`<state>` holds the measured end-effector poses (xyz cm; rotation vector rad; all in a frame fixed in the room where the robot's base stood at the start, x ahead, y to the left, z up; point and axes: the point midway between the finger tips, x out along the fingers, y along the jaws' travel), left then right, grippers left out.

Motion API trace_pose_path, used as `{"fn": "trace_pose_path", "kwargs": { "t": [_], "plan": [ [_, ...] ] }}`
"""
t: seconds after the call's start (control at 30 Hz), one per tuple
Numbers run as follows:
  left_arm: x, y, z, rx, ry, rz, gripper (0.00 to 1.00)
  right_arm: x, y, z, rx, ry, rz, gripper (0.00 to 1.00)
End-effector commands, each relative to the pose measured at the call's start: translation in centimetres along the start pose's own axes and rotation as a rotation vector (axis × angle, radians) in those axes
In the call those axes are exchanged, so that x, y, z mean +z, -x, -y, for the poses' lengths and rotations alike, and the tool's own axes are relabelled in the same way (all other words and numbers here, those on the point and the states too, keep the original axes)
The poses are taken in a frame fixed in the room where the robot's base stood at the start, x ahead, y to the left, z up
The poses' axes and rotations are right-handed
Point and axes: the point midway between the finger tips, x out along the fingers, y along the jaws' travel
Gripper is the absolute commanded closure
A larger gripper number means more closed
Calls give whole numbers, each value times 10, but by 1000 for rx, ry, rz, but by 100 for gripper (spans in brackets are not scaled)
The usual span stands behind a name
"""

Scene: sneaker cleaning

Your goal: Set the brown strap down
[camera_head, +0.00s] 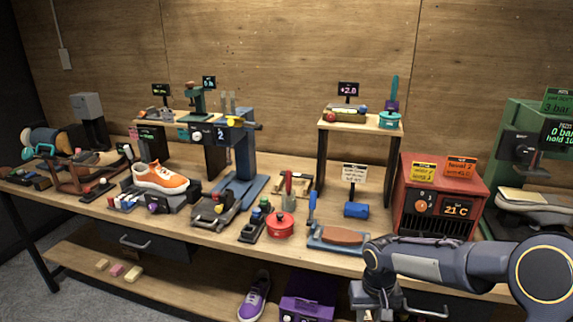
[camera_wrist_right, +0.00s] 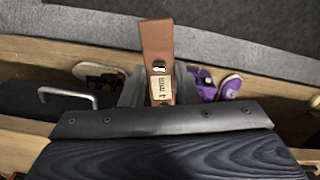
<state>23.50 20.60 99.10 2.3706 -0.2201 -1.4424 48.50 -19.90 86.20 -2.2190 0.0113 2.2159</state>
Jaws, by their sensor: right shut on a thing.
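The brown strap (camera_wrist_right: 157,50) shows in the right wrist view, with a rounded hole and a pale "4 mm" label. My right gripper (camera_wrist_right: 158,88) is shut on it, and the strap's free end sticks out past the grey fingers. In the head view my right gripper (camera_head: 376,298) points down in front of the bench's front edge, at the bottom of the picture. The strap cannot be made out there. My left gripper is in neither view.
The wooden bench (camera_head: 300,168) is crowded. Near my right arm are a pad with a brown top (camera_head: 338,235), a blue block (camera_head: 356,210) and a red heater (camera_head: 437,200). A purple sneaker (camera_head: 254,296) and a purple box (camera_head: 308,293) are on the lower shelf.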

Motion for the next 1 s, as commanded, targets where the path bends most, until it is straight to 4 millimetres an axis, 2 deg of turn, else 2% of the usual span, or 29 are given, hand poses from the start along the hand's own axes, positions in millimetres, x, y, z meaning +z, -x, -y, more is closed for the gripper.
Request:
{"fn": "trace_pose_path", "kwargs": {
  "t": [0.1,0.2,0.3,1.0],
  "plan": [
    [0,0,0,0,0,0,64,15,-27,-4,3,11,6,98],
    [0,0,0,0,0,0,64,30,-45,-4,3,12,5,98],
    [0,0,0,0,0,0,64,38,-54,-3,0,12,2,98],
    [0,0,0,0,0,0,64,38,-54,-2,0,11,-1,98]
  ]
}}
